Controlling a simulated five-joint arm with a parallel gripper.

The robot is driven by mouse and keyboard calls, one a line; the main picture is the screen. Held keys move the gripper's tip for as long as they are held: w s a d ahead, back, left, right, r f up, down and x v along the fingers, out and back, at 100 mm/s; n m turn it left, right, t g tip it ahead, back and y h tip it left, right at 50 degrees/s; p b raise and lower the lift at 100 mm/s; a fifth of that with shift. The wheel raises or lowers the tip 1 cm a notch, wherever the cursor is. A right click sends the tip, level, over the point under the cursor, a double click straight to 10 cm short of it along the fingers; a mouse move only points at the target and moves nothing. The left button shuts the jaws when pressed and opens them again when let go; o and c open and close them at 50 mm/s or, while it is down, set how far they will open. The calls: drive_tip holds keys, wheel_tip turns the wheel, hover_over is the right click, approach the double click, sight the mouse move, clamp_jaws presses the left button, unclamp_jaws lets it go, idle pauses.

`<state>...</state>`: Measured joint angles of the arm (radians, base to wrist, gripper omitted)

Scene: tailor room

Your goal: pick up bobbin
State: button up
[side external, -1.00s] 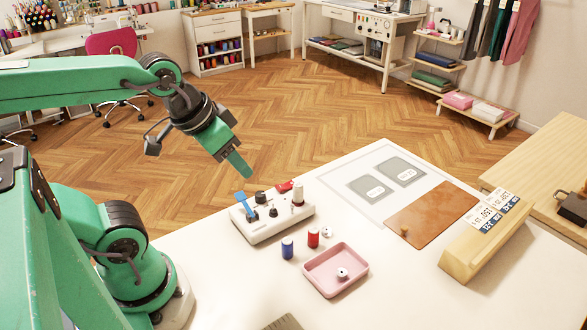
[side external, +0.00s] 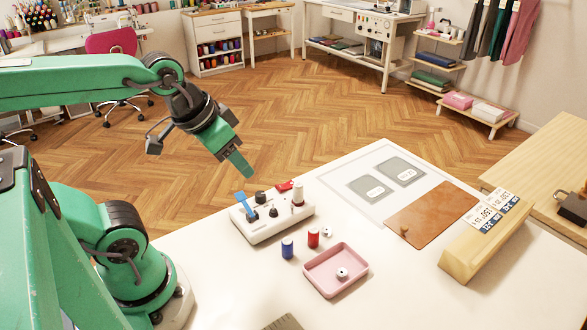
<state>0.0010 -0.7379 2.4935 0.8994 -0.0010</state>
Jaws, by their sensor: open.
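A small silvery bobbin (side external: 342,273) lies in the pink tray (side external: 317,284) on the white table. Another small silvery bobbin-like piece (side external: 327,232) sits on the table beside the red spool (side external: 313,237). A blue spool (side external: 287,248) stands upright to the left of the red one. My green gripper (side external: 238,172) hangs in the air above and behind the white panel, away from both bobbins. It is open, with nothing seen between its jaws.
The white panel (side external: 268,228) carries a blue lever, black knobs and a pale spool. A brown board (side external: 432,214), a wooden block with labels (side external: 470,250) and two grey patches (side external: 372,188) lie to the right. The table front right of the tray is clear.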

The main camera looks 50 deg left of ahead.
drive_tip(key=w, duration=0.1)
drive_tip(key=g, duration=0.6)
hover_over(326, 232)
wheel_tip(326, 232, down, 16)
drive_tip(key=shift+w+a+f, duration=0.2)
drive_tip(key=shift+w+f, duration=0.2)
drive_tip(key=shift+w, duration=0.05)
drive_tip(key=shift+f, duration=0.1)
drive_tip(key=shift+f, duration=1.25)
drive_tip(key=shift+f, duration=0.1)
drive_tip(key=shift+f, duration=2.5)
